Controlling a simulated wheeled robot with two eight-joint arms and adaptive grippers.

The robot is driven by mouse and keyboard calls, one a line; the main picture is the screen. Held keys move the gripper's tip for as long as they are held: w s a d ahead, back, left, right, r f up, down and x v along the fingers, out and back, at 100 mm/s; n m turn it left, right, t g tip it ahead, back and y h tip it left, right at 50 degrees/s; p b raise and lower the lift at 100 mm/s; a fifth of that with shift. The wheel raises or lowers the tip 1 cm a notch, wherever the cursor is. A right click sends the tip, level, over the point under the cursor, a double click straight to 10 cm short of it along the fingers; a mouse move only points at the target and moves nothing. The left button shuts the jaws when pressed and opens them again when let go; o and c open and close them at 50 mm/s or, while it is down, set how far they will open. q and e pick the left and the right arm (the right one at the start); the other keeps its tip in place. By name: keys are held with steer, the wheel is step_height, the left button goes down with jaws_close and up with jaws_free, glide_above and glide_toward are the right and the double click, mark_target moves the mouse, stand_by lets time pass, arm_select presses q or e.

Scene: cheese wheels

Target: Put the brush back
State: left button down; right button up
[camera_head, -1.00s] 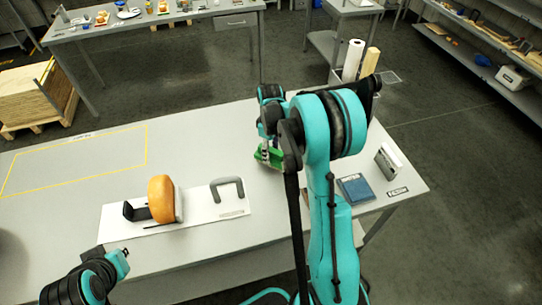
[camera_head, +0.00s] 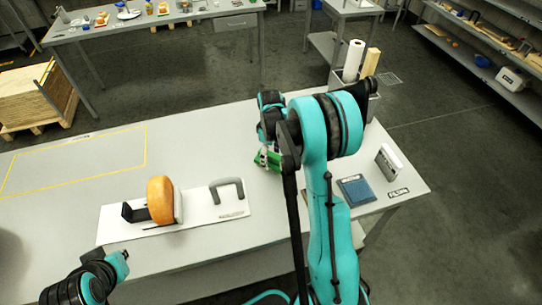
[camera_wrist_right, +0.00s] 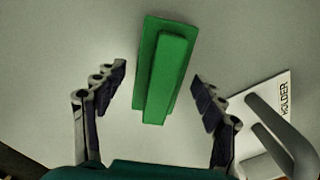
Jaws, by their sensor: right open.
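The green brush (camera_wrist_right: 166,70) lies on the grey table between the two fingers of my right gripper (camera_wrist_right: 160,80), with a gap on both sides. My right gripper is open and appears not to touch it. In the head view, the green brush (camera_head: 262,158) shows under my right gripper (camera_head: 268,150), partly hidden by my right arm. A grey U-shaped holder (camera_head: 227,186) stands on a white plate (camera_wrist_right: 265,165), which is marked "HOLDER" in the wrist view. My left gripper (camera_head: 118,262) is at the lower left, by the table's near edge; its fingers are not clear.
An orange cheese wheel (camera_head: 160,200) stands upright in a black stand on the white plate. A blue pad (camera_head: 357,190) and a grey-white block (camera_head: 388,162) are at the right. A yellow-outlined area (camera_head: 75,160) at the left is empty.

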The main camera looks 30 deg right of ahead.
mark_target(270, 153)
step_height(270, 153, up, 12)
steer(key=p, duration=0.2)
steer(key=s+a+r+m+t, duration=0.3)
steer(key=s+a+r+t, duration=0.1)
steer(key=s+a+r, duration=0.45)
steer(key=s+a+f+m+t, duration=0.2)
steer(key=s+a+m+t, duration=0.1)
steer(key=s+a, duration=0.4)
steer(key=s, duration=0.3)
steer(key=shift+s+t, duration=0.3)
steer(key=shift+t, duration=0.1)
step_height(270, 153, down, 8)
steer(key=b, duration=0.8)
steer(key=shift+f, duration=0.25)
